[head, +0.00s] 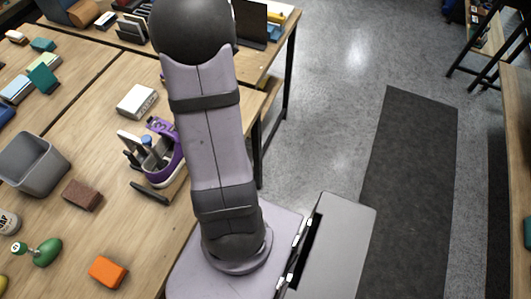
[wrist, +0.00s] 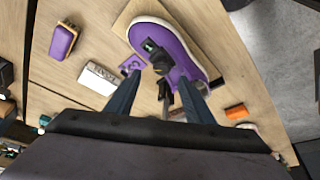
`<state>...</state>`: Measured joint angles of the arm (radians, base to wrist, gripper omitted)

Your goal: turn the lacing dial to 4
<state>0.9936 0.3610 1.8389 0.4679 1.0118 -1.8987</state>
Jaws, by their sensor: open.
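A purple sneaker (wrist: 185,52) with a white sole lies on a wooden board (wrist: 122,18) in the wrist view. In the head view the sneaker (head: 172,172) is partly hidden by my arm. A black fitting with a small green mark, which looks like the lacing dial (wrist: 151,46), sits on its upper. No number on it can be read. My gripper (wrist: 160,79) is open in the wrist view, its two blue-grey fingers apart, just below the dial in the picture. Dark parts show between the fingers. Whether either finger touches the dial, I cannot tell.
A white box (head: 137,101), a grey bin (head: 33,162), a brown block (head: 82,194), an orange block (head: 108,272) and a green-handled tool (head: 45,252) stand on the table. Another purple item (wrist: 62,41) lies left in the wrist view. Open floor lies right of the table.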

